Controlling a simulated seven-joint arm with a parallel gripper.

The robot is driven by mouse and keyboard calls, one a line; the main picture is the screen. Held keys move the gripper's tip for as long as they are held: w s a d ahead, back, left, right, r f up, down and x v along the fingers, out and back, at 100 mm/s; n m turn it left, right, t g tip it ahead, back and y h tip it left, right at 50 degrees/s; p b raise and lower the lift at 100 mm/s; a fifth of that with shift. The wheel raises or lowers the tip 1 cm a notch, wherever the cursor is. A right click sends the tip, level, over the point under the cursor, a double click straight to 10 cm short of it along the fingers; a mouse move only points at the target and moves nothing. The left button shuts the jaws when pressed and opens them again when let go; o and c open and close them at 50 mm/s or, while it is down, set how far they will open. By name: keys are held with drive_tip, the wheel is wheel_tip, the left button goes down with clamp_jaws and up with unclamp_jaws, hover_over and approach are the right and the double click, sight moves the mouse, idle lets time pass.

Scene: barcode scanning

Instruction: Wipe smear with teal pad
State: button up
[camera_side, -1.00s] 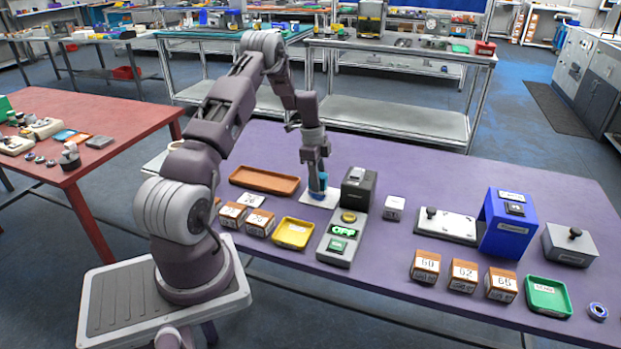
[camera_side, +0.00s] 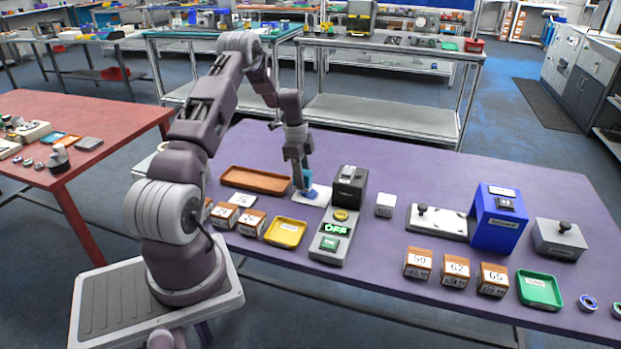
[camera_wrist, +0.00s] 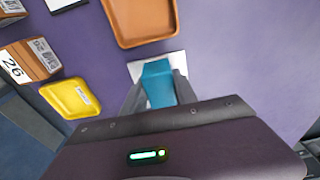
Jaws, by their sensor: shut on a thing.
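The teal pad (camera_side: 307,188) is between the fingers of my gripper (camera_side: 302,184), which is shut on it. The pad is over a white plate (camera_side: 321,198) on the purple table and looks low against it; I cannot tell whether it touches. In the wrist view the teal pad (camera_wrist: 158,84) sits between the two fingers, with the white plate (camera_wrist: 177,57) showing behind and beside it. No smear can be made out; the pad and gripper cover part of the plate.
An orange-brown tray (camera_side: 256,180) lies just left of the plate. A black-topped scanner unit (camera_side: 349,186) with a green OFF display stands close on the right. A yellow tray (camera_side: 286,233) and numbered boxes (camera_side: 251,222) are in front. The table behind the plate is clear.

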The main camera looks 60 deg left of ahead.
drive_tip(key=shift+s+a, duration=0.55)
drive_tip(key=shift+s+a+r, duration=0.1)
drive_tip(key=shift+a+r, duration=0.05)
drive_tip(key=shift+r, duration=0.1)
drive_tip(key=shift+f, duration=0.15)
drive_tip(key=shift+r, duration=3.2)
